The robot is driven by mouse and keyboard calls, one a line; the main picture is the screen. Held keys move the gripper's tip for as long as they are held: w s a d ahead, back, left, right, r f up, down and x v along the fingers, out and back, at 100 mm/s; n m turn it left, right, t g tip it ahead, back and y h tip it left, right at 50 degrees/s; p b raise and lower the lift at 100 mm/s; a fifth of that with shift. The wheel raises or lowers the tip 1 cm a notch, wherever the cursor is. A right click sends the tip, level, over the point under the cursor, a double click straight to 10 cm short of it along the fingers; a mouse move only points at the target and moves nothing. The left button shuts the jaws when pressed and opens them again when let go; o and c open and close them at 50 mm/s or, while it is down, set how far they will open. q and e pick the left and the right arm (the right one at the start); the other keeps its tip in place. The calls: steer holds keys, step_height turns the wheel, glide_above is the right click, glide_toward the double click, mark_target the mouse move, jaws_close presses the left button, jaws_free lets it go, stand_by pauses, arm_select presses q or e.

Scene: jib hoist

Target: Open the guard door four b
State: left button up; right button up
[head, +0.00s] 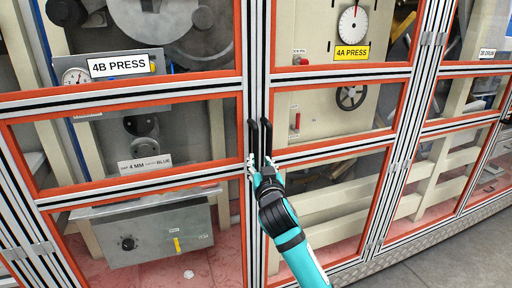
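The guard door 4B (140,183) is the orange-framed glazed door on the left, behind which a "4B PRESS" sign (119,66) shows. It looks closed against the post at the middle. My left gripper is out of view.
The neighbouring door with the "4A PRESS" sign (352,52) is closed on the right. Behind the left door are a grey box (150,240) and press parts. Grey floor (420,262) is clear at the lower right.

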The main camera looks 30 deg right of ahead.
mark_target(256, 151)
steer(key=p+x, duration=0.1)
steer(key=x, duration=0.5)
steer(key=shift+w+d, duration=0.15)
steer(key=shift+w, duration=0.15)
steer(key=shift+w+d+p, duration=0.3)
steer(key=shift+w, duration=0.4)
jaws_close()
